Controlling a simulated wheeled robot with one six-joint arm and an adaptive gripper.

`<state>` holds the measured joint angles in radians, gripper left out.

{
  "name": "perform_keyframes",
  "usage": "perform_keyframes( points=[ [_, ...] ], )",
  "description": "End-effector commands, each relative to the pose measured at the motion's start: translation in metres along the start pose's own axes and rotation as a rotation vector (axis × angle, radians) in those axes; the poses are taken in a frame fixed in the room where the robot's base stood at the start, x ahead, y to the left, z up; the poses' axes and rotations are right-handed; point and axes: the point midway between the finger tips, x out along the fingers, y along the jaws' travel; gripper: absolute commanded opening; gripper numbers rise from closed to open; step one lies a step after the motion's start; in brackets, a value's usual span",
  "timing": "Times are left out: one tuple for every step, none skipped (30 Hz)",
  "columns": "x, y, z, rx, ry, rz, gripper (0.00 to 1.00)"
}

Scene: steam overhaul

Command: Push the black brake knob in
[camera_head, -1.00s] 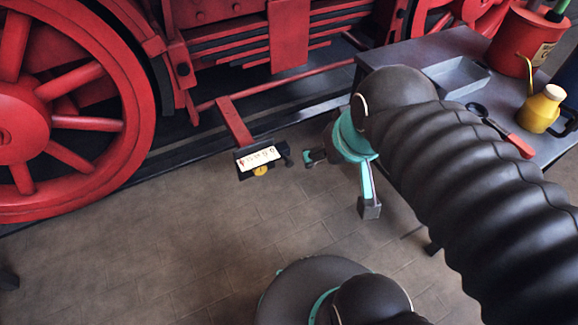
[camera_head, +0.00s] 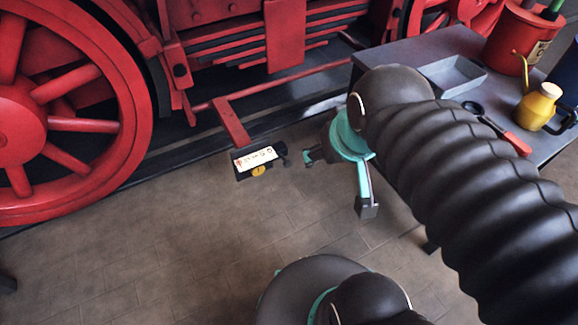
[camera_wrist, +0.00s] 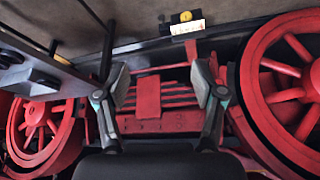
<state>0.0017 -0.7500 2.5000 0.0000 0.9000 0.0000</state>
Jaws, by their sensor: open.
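The black brake knob (camera_head: 283,159) sticks out of the right side of a small black box (camera_head: 240,172) with a white label and a yellow round part, in the head view. The box is at the end of a red bracket on the locomotive. My gripper (camera_head: 338,182) is open and empty, to the right of the knob. One fingertip shows close beside the knob in the picture; I see a small gap. In the wrist view the box (camera_wrist: 187,28) is at the top, beyond my open gripper (camera_wrist: 161,84), and a small dark knob (camera_wrist: 162,18) shows at its left.
A grey table (camera_head: 400,52) at the right holds a shallow tray (camera_head: 452,76), a red-handled tool (camera_head: 517,144), a yellow oil can (camera_head: 540,106) and a red bucket (camera_head: 515,42). A big red wheel (camera_head: 75,125) stands at the left. The paved floor (camera_head: 180,235) in front is clear.

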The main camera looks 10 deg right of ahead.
Motion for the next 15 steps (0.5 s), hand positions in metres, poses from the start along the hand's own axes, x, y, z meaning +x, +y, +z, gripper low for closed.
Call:
perform_keyframes(
  points=[
    [0.001,0.002,0.001,0.008,0.000,0.004,0.48],
    [0.003,0.004,0.001,0.015,-0.002,0.008,0.41],
    [0.008,0.007,0.002,0.027,-0.018,0.014,0.31],
    [0.013,0.010,0.003,0.036,-0.033,0.019,0.23],
    [0.018,0.012,0.004,0.045,-0.050,0.023,0.16],
    [0.026,0.016,0.006,0.059,-0.078,0.029,0.06],
    [0.033,0.019,0.008,0.071,-0.101,0.034,0.00],
    [0.041,0.022,0.010,0.083,-0.127,0.038,0.00],
    [0.050,0.027,0.012,0.100,-0.161,0.044,0.00],
    [0.058,0.031,0.013,0.112,-0.187,0.047,0.00],
    [0.065,0.035,0.014,0.126,-0.212,0.051,0.00],
    [0.074,0.039,0.015,0.143,-0.245,0.054,0.00],
    [0.082,0.043,0.017,0.158,-0.269,0.055,0.00],
    [0.089,0.045,0.018,0.174,-0.293,0.054,0.00],
    [0.098,0.049,0.019,0.197,-0.324,0.052,0.00]
  ],
)
